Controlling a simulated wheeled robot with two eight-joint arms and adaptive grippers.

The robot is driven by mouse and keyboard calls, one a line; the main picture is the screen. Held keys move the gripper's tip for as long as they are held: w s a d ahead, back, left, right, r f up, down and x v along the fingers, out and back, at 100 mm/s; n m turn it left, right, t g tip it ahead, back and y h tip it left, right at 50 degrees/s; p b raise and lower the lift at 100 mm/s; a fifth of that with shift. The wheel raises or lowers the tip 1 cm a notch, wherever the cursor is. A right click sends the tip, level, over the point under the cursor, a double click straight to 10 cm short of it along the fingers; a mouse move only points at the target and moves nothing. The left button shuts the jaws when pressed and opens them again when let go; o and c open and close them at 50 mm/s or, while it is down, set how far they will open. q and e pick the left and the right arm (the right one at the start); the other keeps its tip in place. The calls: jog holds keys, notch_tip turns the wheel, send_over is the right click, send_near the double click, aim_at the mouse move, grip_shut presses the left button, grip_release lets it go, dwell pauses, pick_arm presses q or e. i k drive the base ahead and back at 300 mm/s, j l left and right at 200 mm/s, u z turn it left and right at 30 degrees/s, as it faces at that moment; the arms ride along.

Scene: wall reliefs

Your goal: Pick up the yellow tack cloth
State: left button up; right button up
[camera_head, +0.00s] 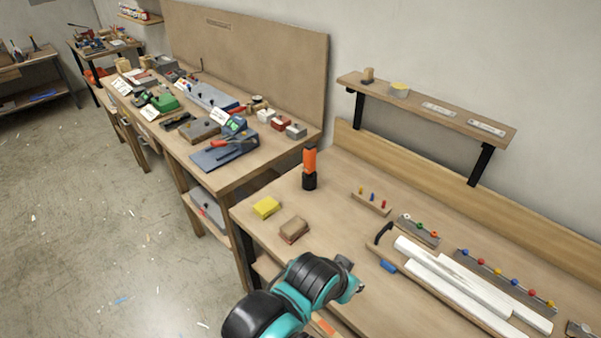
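The yellow tack cloth (265,207) lies as a small folded yellow pad near the left front corner of the near workbench (335,215). It is uncovered and nothing touches it. One teal and black arm of mine reaches in from the bottom, in front of the bench and below the cloth in the picture. No gripper fingers can be made out at its end. My other arm and its gripper are outside the view.
A brown block (294,229) lies close to the cloth's right. An orange and black flashlight-like object (310,167) stands behind. White boards (460,285) and small racks fill the bench's right. A second, cluttered bench (232,175) adjoins on the left. A wall shelf (430,108) hangs above.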

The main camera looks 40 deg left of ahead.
aim_at(265, 208)
jog(key=k+j+u, duration=0.15)
jog(key=u, duration=0.3)
jog(key=k+j+u, duration=0.1)
jog(key=u, duration=0.35)
jog(key=j+u, duration=0.3)
jog(key=u, duration=0.15)
jog(key=z, duration=1.1)
jog(key=i+j+z, duration=0.1)
jog(key=j, duration=0.4)
jog(key=i+j+z, duration=0.1)
jog(key=j, duration=0.35)
jog(key=i+j, duration=0.2)
jog(key=j, duration=0.3)
jog(key=i+j+z, duration=0.15)
jog(key=j, duration=0.35)
jog(key=k, duration=0.05)
